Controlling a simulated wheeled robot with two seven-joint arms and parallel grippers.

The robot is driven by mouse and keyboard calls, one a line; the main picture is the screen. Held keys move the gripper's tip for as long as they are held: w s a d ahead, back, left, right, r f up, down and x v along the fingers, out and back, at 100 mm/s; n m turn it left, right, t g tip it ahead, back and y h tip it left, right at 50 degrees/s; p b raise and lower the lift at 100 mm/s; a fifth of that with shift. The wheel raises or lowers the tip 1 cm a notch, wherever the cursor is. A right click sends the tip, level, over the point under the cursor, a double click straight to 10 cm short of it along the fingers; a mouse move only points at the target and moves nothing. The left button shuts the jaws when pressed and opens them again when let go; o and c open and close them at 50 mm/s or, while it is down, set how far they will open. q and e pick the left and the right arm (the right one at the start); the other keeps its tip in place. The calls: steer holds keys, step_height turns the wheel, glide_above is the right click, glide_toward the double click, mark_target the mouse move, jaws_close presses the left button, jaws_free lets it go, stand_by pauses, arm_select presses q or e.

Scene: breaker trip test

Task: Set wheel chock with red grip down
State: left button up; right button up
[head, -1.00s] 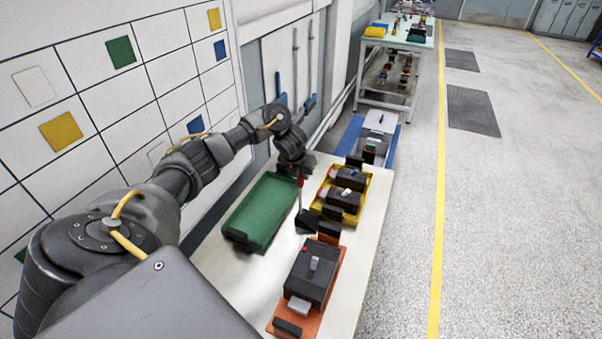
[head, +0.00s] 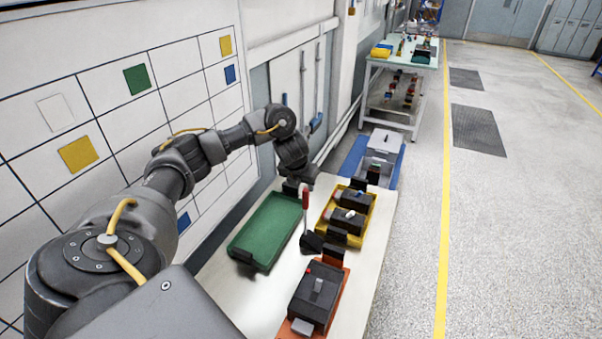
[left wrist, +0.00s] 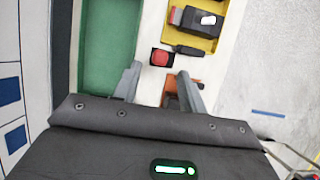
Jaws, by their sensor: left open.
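The wheel chock (head: 312,243) is a black wedge on the pale bench between the green tray and the yellow tray. A thin rod rises from it to a red grip (head: 305,199), which points up. In the left wrist view the red grip (left wrist: 160,58) shows end-on over the black chock. My left gripper (head: 302,185) is above the bench, close to the red grip. In the wrist view its open fingers (left wrist: 159,72) lie either side of the grip's line, with the grip near their tips. I cannot tell whether they touch it. My right gripper is not in view.
A green tray (head: 243,255) lies left of the chock. A yellow tray (head: 368,212) with black breakers is on the right. A black breaker (head: 316,291) sits on an orange base in front. The bench's front left surface (head: 240,300) is bare.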

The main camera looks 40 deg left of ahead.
arm_select(q)
steer(key=p+v, duration=0.1)
steer(key=v, duration=0.2)
steer(key=shift+s+r, duration=0.1)
steer(key=shift+r, duration=0.1)
steer(key=shift+o, duration=0.4)
steer(key=shift+s, duration=0.1)
